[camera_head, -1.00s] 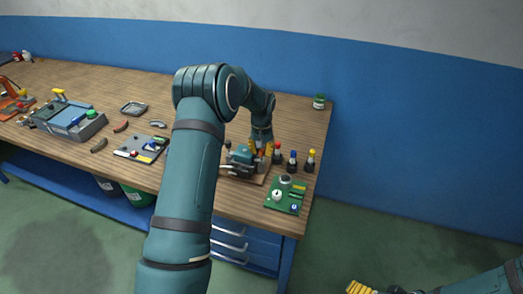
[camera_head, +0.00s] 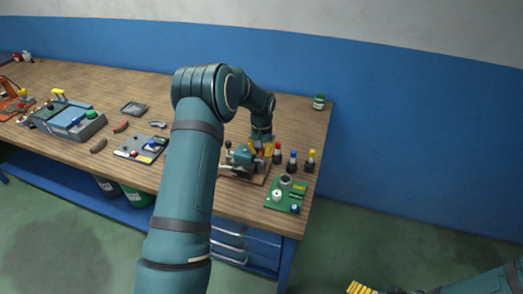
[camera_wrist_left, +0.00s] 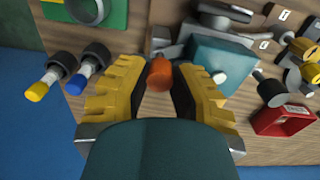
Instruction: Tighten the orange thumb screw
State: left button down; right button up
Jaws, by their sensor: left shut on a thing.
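The orange thumb screw (camera_wrist_left: 160,73) shows in the left wrist view, at the side of a teal block-shaped fixture (camera_wrist_left: 220,58). My left gripper (camera_wrist_left: 158,80) has its yellow fingers on either side of the screw and is shut on it. In the head view my left gripper (camera_head: 261,148) points down at the right side of the teal fixture (camera_head: 241,157), which sits on a wooden board. The gripper mostly hides the screw there. My right gripper (camera_head: 361,288) shows only partly at the bottom edge, over the floor, so its opening cannot be told.
Several bottles with coloured caps (camera_head: 292,161) stand close right of the gripper. A green board (camera_head: 285,194) lies near the front right corner of the workbench (camera_head: 236,205). A red box (camera_wrist_left: 283,120) shows beside the fixture. Clear bench lies behind, toward the green-lidded jar (camera_head: 319,101).

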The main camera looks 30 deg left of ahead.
pick_arm(q)
jog(key=shift+w+r, duration=0.15)
jog(key=shift+w, duration=0.05)
dwell(0.6)
jog(key=c, duration=0.8)
grip_release()
jog(key=shift+o, duration=0.2)
jog(key=shift+s, duration=0.1)
notch_tip(320, 180, up, 12)
